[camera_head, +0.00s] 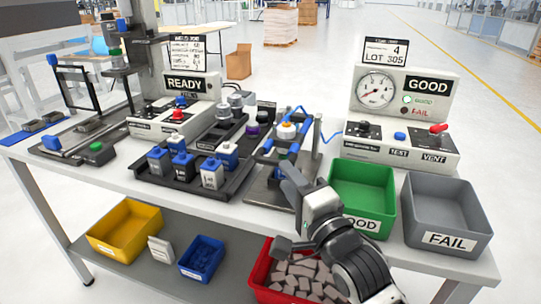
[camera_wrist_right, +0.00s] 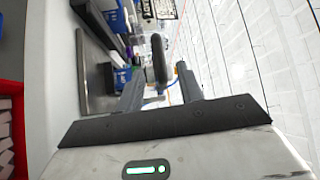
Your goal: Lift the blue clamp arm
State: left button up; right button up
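The clamp fixture (camera_head: 262,188) stands on the bench left of the green bin. Its blue clamp arm (camera_head: 293,148) is partly hidden behind my right gripper, and I cannot tell its exact angle. A white part with an orange ring (camera_head: 286,128) sits in the fixture. My right gripper (camera_head: 292,180) is low in front of the fixture. In the right wrist view my right gripper (camera_wrist_right: 160,88) has its two fingers apart. A dark rounded bar (camera_wrist_right: 158,58) shows between or beyond them, with no clear contact. My left gripper is out of view.
The green GOOD bin (camera_head: 361,190) and grey FAIL bin (camera_head: 446,212) stand right of the gripper. A black tray (camera_head: 190,180) of blue-topped and grey parts is to the left. The gauge tester (camera_head: 405,110) stands behind. A red bin (camera_head: 262,272) is below.

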aim_at(272, 159)
jog(key=x, duration=0.8)
jog(key=shift+w, duration=0.1)
grip_shut()
jog(key=shift+r, duration=0.15)
